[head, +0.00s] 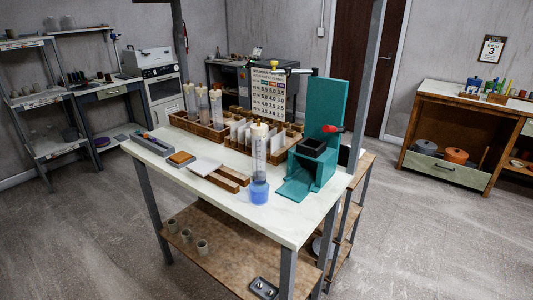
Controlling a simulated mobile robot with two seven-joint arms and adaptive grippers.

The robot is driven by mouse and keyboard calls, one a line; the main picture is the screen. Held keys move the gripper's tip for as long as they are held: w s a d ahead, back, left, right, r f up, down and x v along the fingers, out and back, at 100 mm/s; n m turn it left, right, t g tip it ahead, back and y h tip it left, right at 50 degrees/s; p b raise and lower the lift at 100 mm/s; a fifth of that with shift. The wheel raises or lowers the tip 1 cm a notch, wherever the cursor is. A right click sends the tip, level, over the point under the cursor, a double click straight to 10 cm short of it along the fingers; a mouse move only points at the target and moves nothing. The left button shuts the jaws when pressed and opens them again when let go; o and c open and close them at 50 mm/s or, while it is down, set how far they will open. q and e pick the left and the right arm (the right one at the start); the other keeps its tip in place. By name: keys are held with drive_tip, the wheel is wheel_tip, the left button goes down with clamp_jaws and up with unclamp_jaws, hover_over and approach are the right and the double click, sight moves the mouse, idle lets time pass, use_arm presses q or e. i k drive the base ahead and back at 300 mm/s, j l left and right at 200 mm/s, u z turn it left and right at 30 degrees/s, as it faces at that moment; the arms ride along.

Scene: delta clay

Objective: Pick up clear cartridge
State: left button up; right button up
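A clear cartridge (259,148) with a cream cap and blue lower part stands upright near the front edge of the white-topped workbench (255,205). Several similar clear cylinders with cream caps, one of them at the left end (190,97), stand upright in a wooden rack (205,129) behind it to the left. Neither of my grippers shows in the head view.
A teal press (318,140) with a red knob stands right of the cartridge. Wooden blocks (215,179) lie to its left, and a divided wooden tray (272,152) is behind it. A metal post (368,75) rises at the bench's right. Open floor surrounds the bench.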

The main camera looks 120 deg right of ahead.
sight(259, 142)
drive_tip(key=z, duration=3.95)
drive_tip(key=k+j+z, duration=0.15)
drive_tip(key=z, duration=0.2)
drive_tip(key=k, duration=0.1)
